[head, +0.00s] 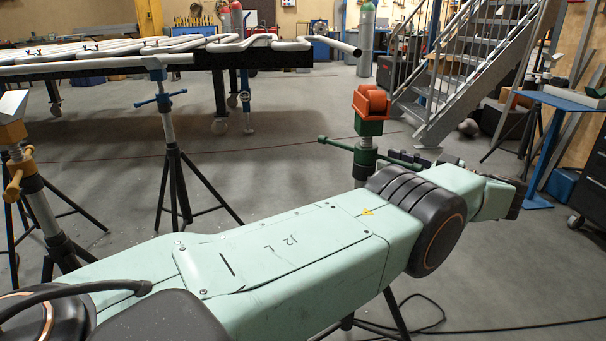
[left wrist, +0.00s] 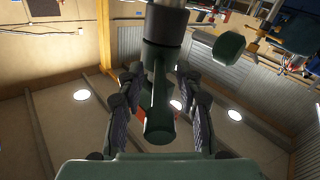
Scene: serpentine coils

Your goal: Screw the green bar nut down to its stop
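The green bar nut (head: 366,152) sits on the threaded post of a stand with an orange roller head (head: 371,100) and a green block under it. One bar arm points left, ending in a knob; the lower stand is hidden behind my left arm. My left gripper (head: 405,158) is just right of the post, partly hidden by the arm. In the left wrist view, my left gripper (left wrist: 159,76) has its fingers on either side of a green bar end (left wrist: 158,118), with gaps showing. Another green knob (left wrist: 230,47) shows to the right. My right gripper is not in view.
A stand with a blue bar nut (head: 160,102) stands behind, and one with a yellow nut (head: 14,180) at left. A rack of silver coils (head: 180,50) spans the back left. Metal stairs (head: 470,75) and a blue table (head: 565,100) are at right. Open floor lies between.

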